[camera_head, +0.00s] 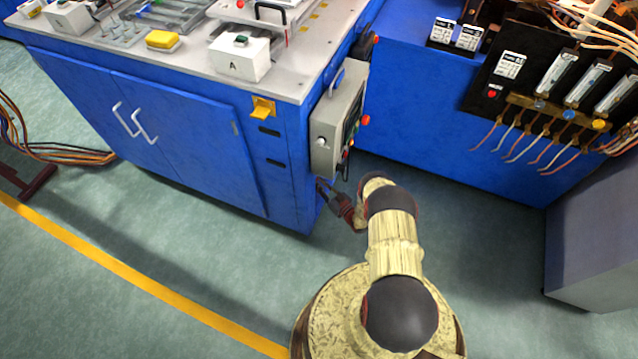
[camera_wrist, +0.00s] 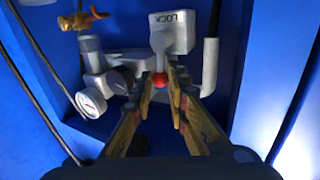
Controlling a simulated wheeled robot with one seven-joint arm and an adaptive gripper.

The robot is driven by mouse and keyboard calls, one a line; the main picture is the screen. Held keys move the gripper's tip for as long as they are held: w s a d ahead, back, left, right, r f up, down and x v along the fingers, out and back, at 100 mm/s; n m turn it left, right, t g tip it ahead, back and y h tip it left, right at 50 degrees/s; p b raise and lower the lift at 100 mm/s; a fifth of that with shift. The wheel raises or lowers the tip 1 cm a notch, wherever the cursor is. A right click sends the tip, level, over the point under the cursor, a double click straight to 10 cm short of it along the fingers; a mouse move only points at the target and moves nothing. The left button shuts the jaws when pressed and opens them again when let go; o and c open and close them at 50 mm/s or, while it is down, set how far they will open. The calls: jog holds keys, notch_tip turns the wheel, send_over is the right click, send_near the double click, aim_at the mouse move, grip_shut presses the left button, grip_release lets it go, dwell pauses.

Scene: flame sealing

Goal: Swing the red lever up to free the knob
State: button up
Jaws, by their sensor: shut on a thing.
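In the wrist view, a lever with a red ball end (camera_wrist: 160,79) hangs below a pale plate marked LOCK (camera_wrist: 178,33). My gripper (camera_wrist: 162,82) has its two fingers closed around the red ball, with the lever's pale shaft rising above them. A grey round fitting (camera_wrist: 122,80), possibly the knob, sits just left of the lever on pale pipework. In the head view, my gripper (camera_head: 323,186) is at the side of the blue cabinet (camera_head: 225,150), below a grey control box (camera_head: 338,120). The lever is too small or hidden to make out there.
A white-faced gauge (camera_wrist: 91,102) and a brass valve (camera_wrist: 82,20) sit left of the lever. A vertical pipe (camera_wrist: 209,70) stands close on the right. In the head view, a second blue cabinet (camera_head: 430,110) stands behind. Green floor is open at the left front.

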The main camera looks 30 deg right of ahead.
grip_shut()
jog(key=shift+s+a+f+n+t+y, duration=0.1)
jog(key=shift+s+a+n+t+y, duration=0.25)
jog(key=shift+n, duration=0.45)
jog(key=o, duration=0.7)
grip_release()
jog(key=shift+w, duration=0.1)
jog(key=shift+c, duration=0.2)
jog(key=v, duration=1.2)
